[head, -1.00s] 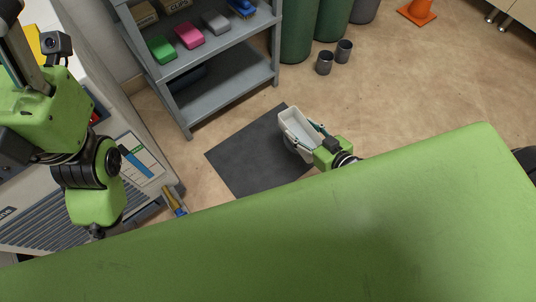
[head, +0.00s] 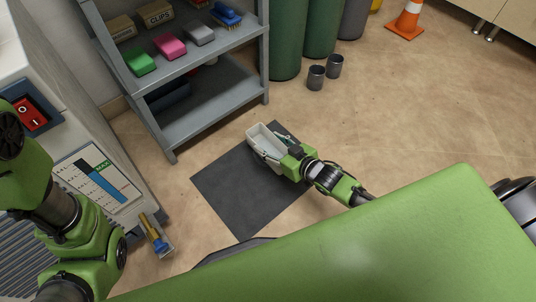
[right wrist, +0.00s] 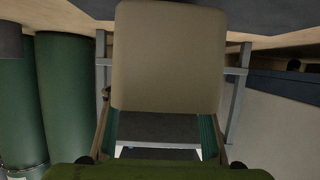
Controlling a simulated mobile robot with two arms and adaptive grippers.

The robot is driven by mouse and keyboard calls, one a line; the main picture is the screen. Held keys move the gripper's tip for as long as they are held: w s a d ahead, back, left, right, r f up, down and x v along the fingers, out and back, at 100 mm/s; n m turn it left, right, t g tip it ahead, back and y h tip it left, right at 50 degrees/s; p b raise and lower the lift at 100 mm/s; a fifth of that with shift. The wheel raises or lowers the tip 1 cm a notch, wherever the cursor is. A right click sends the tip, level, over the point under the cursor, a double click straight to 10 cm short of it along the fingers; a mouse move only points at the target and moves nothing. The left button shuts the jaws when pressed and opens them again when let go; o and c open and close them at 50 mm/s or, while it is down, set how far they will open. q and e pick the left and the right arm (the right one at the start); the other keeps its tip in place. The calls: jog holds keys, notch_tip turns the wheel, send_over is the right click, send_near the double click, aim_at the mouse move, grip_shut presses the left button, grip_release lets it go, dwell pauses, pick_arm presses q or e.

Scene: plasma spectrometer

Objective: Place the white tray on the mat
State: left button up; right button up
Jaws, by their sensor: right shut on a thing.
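The white tray (head: 262,138) is in the head view, over the far part of the dark grey mat (head: 236,193) on the floor. My right gripper (head: 279,144) is shut on the tray from its right side. In the right wrist view the tray (right wrist: 168,57) fills the middle, between the two fingers. I cannot tell whether the tray touches the mat or hangs just above it. My left arm is at the left edge of the head view, but its fingers do not show.
A grey shelf (head: 215,104) with coloured boxes and brushes stands behind the mat. Two grey cups (head: 316,78) stand by the green bins (head: 284,40). An orange cone (head: 407,20) is at the back right. A machine (head: 95,150) stands at left. The floor at right is clear.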

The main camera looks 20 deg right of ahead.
aim_at(265, 147)
jog(key=shift+w+a+f+b, duration=0.15)
jog(key=shift+w+f+b, duration=0.4)
jog(key=shift+w+f, duration=0.15)
notch_tip(265, 147, down, 4)
jog(key=shift+r+b, duration=0.2)
jog(key=shift+b, duration=1.05)
jog(key=shift+r, duration=0.2)
jog(key=shift+f, duration=0.15)
jog(key=o, duration=1.3)
